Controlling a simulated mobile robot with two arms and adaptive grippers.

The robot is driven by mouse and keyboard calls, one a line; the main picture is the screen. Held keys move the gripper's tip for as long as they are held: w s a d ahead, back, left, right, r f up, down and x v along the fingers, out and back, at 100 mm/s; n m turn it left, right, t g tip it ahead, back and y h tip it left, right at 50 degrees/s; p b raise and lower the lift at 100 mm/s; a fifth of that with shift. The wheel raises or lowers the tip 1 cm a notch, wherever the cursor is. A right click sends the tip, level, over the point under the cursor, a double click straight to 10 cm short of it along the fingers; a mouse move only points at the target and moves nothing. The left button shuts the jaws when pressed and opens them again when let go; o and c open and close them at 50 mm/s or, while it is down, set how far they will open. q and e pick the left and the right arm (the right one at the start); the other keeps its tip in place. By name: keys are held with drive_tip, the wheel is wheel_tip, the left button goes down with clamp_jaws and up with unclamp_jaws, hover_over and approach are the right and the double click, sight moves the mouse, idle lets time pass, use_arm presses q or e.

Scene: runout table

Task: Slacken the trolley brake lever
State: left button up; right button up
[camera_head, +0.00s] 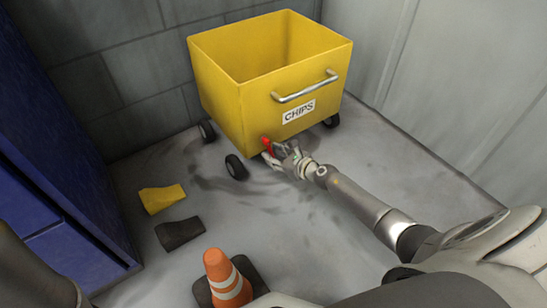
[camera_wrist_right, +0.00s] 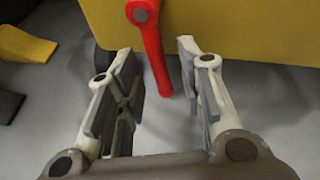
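The yellow trolley (camera_head: 228,104), an open bin marked CHIPS, stands in the corner against the back wall. Its red brake lever (camera_head: 267,145) hangs at the lower front near the left front wheel. In the right wrist view the lever (camera_wrist_right: 152,50) runs down from a grey pivot, slightly slanted, in the gap between the fingers. My right gripper (camera_head: 273,158) is at the lever in the head view. In the wrist view it (camera_wrist_right: 158,68) is open, with room on both sides of the lever. My left gripper is out of view.
A yellow wedge (camera_head: 162,198) and a dark wedge (camera_head: 180,233) lie on the floor to the left. An orange cone (camera_head: 225,278) stands in front. A blue cabinet (camera_head: 50,180) is at left. The floor right of the trolley is clear.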

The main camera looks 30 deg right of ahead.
drive_tip(key=shift+w+a+f, duration=0.15)
drive_tip(key=shift+w+f, duration=0.05)
drive_tip(key=shift+w, duration=0.25)
clamp_jaws()
